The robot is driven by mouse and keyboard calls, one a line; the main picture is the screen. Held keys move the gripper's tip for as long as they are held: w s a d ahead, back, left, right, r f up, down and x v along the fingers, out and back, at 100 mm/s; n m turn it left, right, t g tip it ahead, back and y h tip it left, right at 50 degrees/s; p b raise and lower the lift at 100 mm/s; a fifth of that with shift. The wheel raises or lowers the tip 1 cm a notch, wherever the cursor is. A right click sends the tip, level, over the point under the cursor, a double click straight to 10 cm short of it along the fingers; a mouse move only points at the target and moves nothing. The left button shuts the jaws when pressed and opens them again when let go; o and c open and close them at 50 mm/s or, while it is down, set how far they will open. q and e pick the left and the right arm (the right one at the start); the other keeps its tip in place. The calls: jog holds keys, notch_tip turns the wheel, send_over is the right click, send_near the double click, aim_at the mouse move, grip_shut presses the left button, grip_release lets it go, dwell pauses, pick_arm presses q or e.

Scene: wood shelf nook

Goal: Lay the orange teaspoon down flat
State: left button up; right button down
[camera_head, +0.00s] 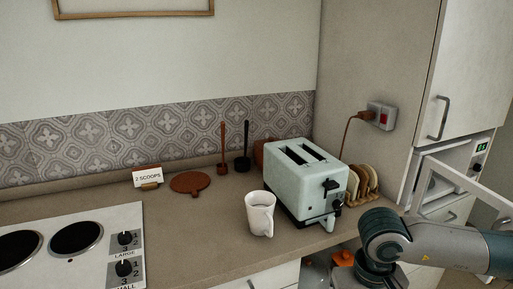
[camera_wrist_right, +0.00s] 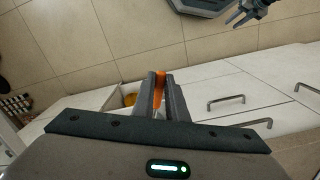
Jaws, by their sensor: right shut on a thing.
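In the right wrist view my right gripper (camera_wrist_right: 160,76) is shut on the orange teaspoon (camera_wrist_right: 160,88). Only a narrow orange strip of the spoon shows between the fingers; its bowl and full tilt are hidden. In the head view my right arm comes in from the right, in front of the counter edge, and its fingers cannot be made out. My left gripper (camera_wrist_right: 236,18) shows at the top right of the wrist view, small and empty, with its fingers apart. It is outside the head view.
The counter (camera_head: 195,235) has bare room left of the white mug (camera_head: 260,213). The toaster (camera_head: 306,180) and toast rack (camera_head: 362,184) stand at the right. A hob (camera_head: 75,245) is at the left. An open drawer (camera_wrist_right: 115,100) holds a yellow-orange thing below the counter.

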dwell(0.7)
jog(key=w+a+r+n, duration=0.2)
jog(key=a+r+n, duration=0.2)
jog(key=a, duration=0.3)
jog(key=w+a+r+n, duration=0.2)
jog(key=a+r+n, duration=0.2)
jog(key=a+r, duration=0.2)
jog(key=shift+w+a, duration=0.25)
jog(key=shift+a, duration=0.3)
pick_arm(q)
jog(key=shift+c, duration=0.3)
pick_arm(e)
jog(key=shift+r, duration=0.1)
